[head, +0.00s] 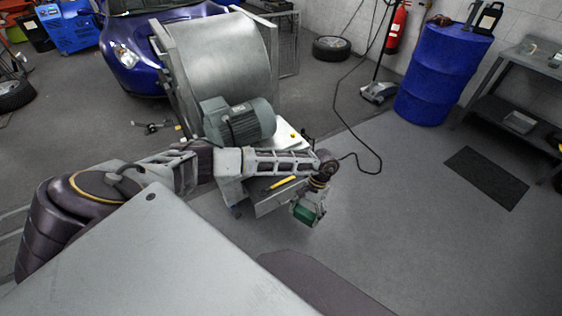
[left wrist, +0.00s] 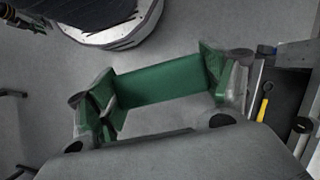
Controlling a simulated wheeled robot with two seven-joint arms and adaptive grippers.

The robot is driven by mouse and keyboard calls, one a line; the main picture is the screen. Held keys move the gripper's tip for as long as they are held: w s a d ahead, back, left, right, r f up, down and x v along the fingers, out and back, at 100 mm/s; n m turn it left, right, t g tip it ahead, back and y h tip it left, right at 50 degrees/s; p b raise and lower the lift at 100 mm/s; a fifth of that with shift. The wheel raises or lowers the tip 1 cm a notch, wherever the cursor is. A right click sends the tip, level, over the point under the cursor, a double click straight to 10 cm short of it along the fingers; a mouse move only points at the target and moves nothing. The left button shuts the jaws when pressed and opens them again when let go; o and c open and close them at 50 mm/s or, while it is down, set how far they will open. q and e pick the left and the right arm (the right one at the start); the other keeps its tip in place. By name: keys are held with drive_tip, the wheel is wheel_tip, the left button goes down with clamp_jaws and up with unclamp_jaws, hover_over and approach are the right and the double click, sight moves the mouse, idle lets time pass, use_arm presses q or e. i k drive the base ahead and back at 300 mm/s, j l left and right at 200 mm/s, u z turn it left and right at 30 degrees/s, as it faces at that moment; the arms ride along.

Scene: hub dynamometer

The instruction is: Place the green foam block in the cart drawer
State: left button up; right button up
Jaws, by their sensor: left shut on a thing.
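The green foam block (head: 303,213) is held in my left gripper (head: 309,208), beside the front right of the cart (head: 292,138). In the left wrist view the green block (left wrist: 160,82) spans the space between the two fingers, which are shut on it. The cart drawer (head: 270,203) is pulled open below the cart top. A yellow-handled tool (head: 283,183) lies in it. In the left wrist view the drawer (left wrist: 285,88) is at the right edge, apart from the block, with the yellow tool (left wrist: 263,103) inside. My right gripper is not in view.
A grey motor (head: 240,122) and a large metal drum (head: 220,55) stand at the cart. A black cable (head: 365,165) lies on the floor to the right. A blue barrel (head: 440,72) and a workbench (head: 520,95) stand farther right. The floor right of the drawer is clear.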

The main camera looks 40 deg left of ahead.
sight(283, 178)
drive_tip(key=i+z, duration=0.2)
drive_tip(key=i, duration=0.5)
drive_tip(key=i+j+z, duration=0.2)
drive_tip(key=i, duration=0.45)
drive_tip(key=i+l, duration=0.15)
drive_tip(key=i, duration=0.55)
drive_tip(key=i+u, duration=0.6)
drive_tip(key=i+j+u, duration=0.1)
drive_tip(key=i+u, duration=0.3)
drive_tip(key=i, duration=0.25)
drive_tip(key=i+l+u, duration=0.15)
drive_tip(key=i+u, duration=0.3)
drive_tip(key=i, duration=0.2)
drive_tip(key=u, duration=1.05)
